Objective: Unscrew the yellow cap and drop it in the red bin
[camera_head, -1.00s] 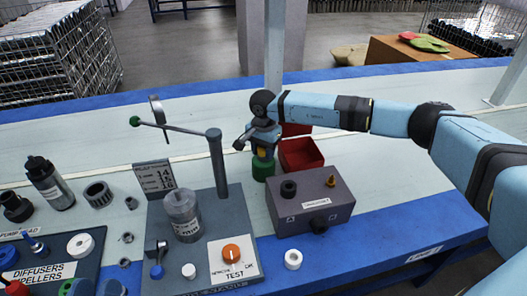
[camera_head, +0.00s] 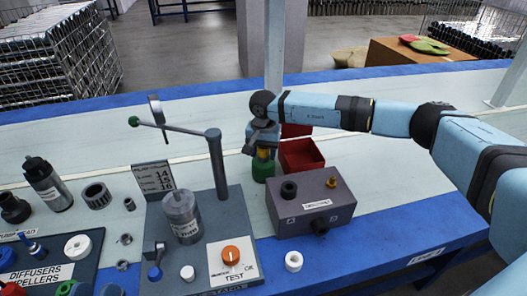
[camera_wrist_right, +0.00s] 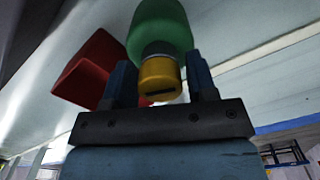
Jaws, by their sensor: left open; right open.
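A green bottle (camera_head: 263,171) stands on the pale bench with a yellow cap (camera_head: 263,154) on its top. My right gripper (camera_head: 261,148) is at the cap, and its fingers partly hide it in the head view. In the right wrist view, the open fingers (camera_wrist_right: 160,85) stand on either side of the yellow cap (camera_wrist_right: 160,77), with the green bottle (camera_wrist_right: 160,28) beyond them. The red bin (camera_head: 303,155) is just right of the bottle; it also shows in the right wrist view (camera_wrist_right: 90,68). My left gripper is not in view.
A grey box (camera_head: 318,210) with fittings stands in front of the bin. A test stand with a lever post (camera_head: 217,170) and a clear cylinder (camera_head: 182,215) is to the left. Loose parts lie at the far left. The bench right of the bin is clear below my arm.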

